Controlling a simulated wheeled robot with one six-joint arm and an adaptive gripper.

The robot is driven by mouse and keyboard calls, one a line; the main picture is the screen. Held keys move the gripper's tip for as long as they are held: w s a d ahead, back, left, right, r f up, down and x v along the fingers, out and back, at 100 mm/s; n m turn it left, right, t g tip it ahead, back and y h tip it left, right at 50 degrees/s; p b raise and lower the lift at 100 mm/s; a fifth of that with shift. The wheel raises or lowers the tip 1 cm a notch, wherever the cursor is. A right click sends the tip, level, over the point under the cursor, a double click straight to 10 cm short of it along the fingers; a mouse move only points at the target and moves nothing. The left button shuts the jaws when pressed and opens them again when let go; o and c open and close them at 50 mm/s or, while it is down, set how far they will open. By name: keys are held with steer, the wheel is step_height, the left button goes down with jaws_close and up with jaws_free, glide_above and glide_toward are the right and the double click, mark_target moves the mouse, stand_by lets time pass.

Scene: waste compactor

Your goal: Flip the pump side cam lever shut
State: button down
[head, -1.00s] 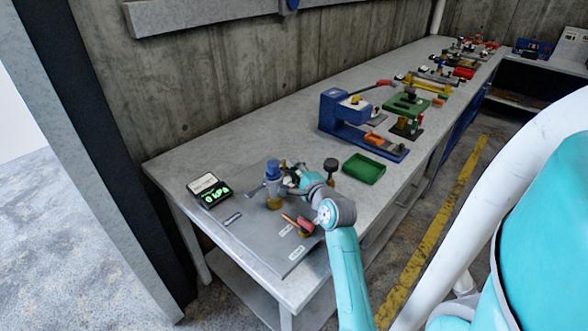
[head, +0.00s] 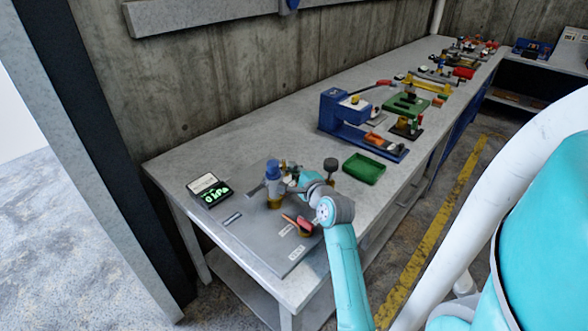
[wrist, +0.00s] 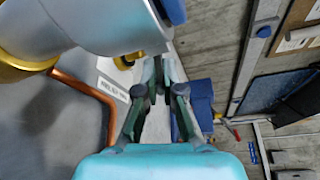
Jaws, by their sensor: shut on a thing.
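The pump fitting (head: 273,189) stands on a grey plate at the near end of the bench, with a blue cap, a grey body and a brass base. In the wrist view its large silver body (wrist: 95,22) with a brass ring fills the upper left. My gripper (wrist: 158,68) is right beside this body, its fingers closed on a thin grey piece that seems to be the cam lever. The fingers hide most of it, so its angle cannot be told. In the head view my gripper (head: 294,184) is just right of the fitting.
A copper pipe (wrist: 90,92) bends close by on the left in the wrist view. A red-handled valve (head: 304,224), a dark round knob (head: 330,164), a 0 kPa display (head: 210,190) and a green tray (head: 363,169) surround the gripper. A blue press (head: 345,120) stands farther back.

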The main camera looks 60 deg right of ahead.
steer(key=m, duration=0.1)
steer(key=f+m+y, duration=0.1)
steer(key=shift+a+f+m+g, duration=0.3)
steer(key=shift+a+m, duration=0.1)
steer(key=shift+w+a+f+m+y, duration=0.1)
steer(key=shift+a+f+m+y, duration=0.15)
steer(key=shift+m+y, duration=0.25)
steer(key=shift+w+a+f+m+y, duration=0.1)
steer(key=shift+a+f+m+y, duration=0.15)
steer(key=shift+m+y, duration=0.2)
steer(key=shift+w+a+f+m+y, duration=0.1)
steer(key=shift+a+f+m+y, duration=0.2)
steer(key=shift+m, duration=0.35)
steer(key=shift+a+f+m+y, duration=0.1)
steer(key=shift+a+m+y, duration=0.25)
steer(key=shift+m, duration=0.25)
steer(key=shift+w+a+f+m+y, duration=0.2)
steer(key=shift+a+m+y, duration=0.3)
steer(key=shift+m, duration=0.2)
steer(key=c, duration=1.3)
jaws_free()
